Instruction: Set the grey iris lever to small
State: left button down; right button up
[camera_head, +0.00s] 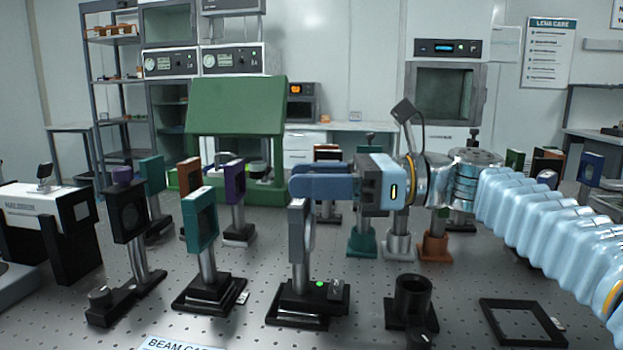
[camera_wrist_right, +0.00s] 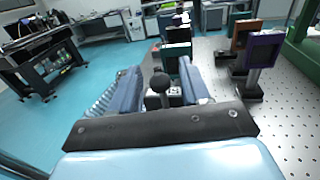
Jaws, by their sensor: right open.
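The grey iris (camera_head: 298,232) stands upright on a post over a black base with a small green light. My right gripper (camera_head: 305,183) is right at its top, fingers pointing left, and hides whatever rises above the frame there. In the right wrist view, a lever with a black ball knob (camera_wrist_right: 160,83) stands between the two fingers of my right gripper (camera_wrist_right: 161,85). The fingers are open, with a visible gap on both sides of the knob. I cannot tell from these views where the lever sits along its travel. My left gripper does not show.
A teal framed mount (camera_head: 200,222) stands left of the iris, and a black mount (camera_head: 130,212) farther left. A black empty holder (camera_head: 411,296) and a flat black frame (camera_head: 520,322) are to the right. Several posted mounts stand behind.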

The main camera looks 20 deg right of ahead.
jog(key=shift+a, duration=0.15)
jog(key=shift+c, duration=0.4)
grip_shut()
jog(key=shift+s+a+f+n+h+b, duration=0.2)
jog(key=shift+s+a+n+b, duration=0.3)
jog(key=shift+n, duration=0.55)
jog(key=shift+s+a+f+n+h+b, duration=0.2)
jog(key=shift+s+n, duration=0.45)
jog(key=shift+n, duration=0.45)
jog(key=shift+s+a+f+n+h+b, duration=0.1)
jog(key=shift+s+a+f+n+b, duration=0.35)
jog(key=shift+n, duration=0.6)
jog(key=shift+s+d+r, duration=0.1)
jog(key=shift+r, duration=0.05)
